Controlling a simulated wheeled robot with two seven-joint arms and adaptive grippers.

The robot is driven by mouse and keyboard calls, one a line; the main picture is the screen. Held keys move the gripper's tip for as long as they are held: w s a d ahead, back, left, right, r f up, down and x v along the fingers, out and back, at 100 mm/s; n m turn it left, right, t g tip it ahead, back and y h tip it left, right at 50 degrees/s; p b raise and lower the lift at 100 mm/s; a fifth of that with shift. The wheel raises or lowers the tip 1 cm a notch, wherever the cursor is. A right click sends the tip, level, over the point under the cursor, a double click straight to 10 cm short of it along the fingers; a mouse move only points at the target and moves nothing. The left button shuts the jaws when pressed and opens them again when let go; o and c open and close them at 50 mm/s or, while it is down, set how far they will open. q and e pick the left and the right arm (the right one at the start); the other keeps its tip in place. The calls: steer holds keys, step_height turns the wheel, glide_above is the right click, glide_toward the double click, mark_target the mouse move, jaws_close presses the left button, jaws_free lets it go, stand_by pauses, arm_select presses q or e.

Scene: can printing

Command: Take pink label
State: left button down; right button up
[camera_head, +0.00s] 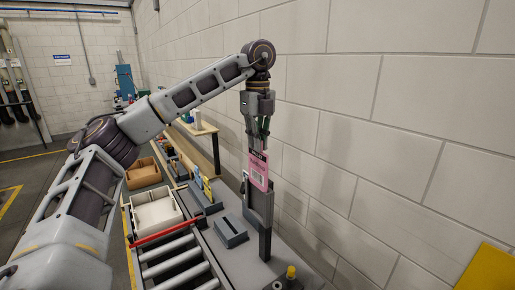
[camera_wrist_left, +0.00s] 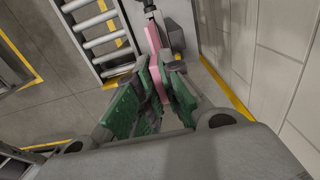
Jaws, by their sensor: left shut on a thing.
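The pink label (camera_head: 258,170) is a flat tag with dark print and a barcode. It hangs upright below my left gripper (camera_head: 257,133), which points down and is shut on its top end. In the left wrist view the pink label (camera_wrist_left: 155,50) shows edge-on between the green finger pads of my left gripper (camera_wrist_left: 163,85). In the head view the label is in front of a dark upright stand (camera_head: 262,215); I cannot tell whether they touch. My right gripper is not in view.
Blue and yellow labels (camera_head: 201,185) stand in a holder to the left. A low slotted grey block (camera_head: 230,232) is on the grey table. A roller conveyor (camera_head: 178,262) with a red bar and a white bin (camera_head: 155,211) are further left. A block wall is close on the right.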

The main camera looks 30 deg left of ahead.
arm_select(q)
steer(key=shift+r+p, duration=1)
steer(key=shift+r, duration=2.6)
steer(key=shift+s+a, duration=0.1)
